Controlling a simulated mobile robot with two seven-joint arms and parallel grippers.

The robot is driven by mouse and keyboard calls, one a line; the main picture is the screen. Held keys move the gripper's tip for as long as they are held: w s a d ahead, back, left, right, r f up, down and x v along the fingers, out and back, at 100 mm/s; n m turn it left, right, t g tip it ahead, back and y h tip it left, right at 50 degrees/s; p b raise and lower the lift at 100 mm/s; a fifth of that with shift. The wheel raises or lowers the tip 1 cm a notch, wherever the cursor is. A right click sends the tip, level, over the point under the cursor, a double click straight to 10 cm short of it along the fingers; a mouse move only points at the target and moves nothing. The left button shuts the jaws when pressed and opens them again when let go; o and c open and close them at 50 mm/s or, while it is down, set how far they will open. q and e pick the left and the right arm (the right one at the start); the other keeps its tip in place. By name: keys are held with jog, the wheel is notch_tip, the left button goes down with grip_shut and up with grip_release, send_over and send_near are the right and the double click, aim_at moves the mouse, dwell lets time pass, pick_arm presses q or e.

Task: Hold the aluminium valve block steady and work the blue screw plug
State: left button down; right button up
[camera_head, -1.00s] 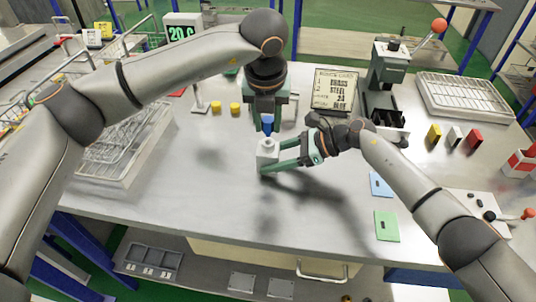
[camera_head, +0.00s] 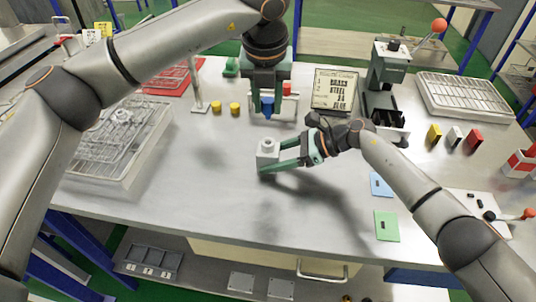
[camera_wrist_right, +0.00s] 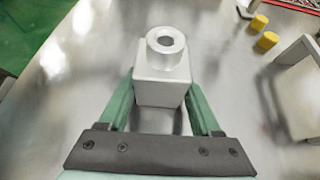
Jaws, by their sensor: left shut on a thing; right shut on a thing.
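The aluminium valve block (camera_head: 267,152) stands upright on the steel table, with a round collar and an open hole on top. In the right wrist view the valve block (camera_wrist_right: 161,82) sits between the fingers and the hole is empty. My right gripper (camera_head: 278,158) is shut on the block from the right; its fingers (camera_wrist_right: 163,110) flank the body. The blue screw plug (camera_head: 267,106) is between the fingertips of my left gripper (camera_head: 267,100). That gripper points down and holds the plug above and behind the block, apart from it.
Two yellow caps (camera_head: 227,108) stand left of the left gripper. A sign board (camera_head: 335,89) and a green press (camera_head: 387,80) are behind. A wire tray (camera_head: 118,140) lies at left. Blue (camera_head: 381,184) and green pads (camera_head: 387,226) lie at right. The front middle is clear.

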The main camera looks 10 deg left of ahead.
jog(key=shift+s+d+f, duration=0.1)
jog(key=shift+d+f, duration=0.05)
jog(key=shift+f, duration=0.3)
jog(key=o, duration=1.3)
jog(key=shift+r, duration=0.3)
jog(key=shift+o, duration=0.2)
jog(key=v, duration=1.1)
jog(key=shift+d+r, duration=0.25)
jog(key=shift+d, duration=0.05)
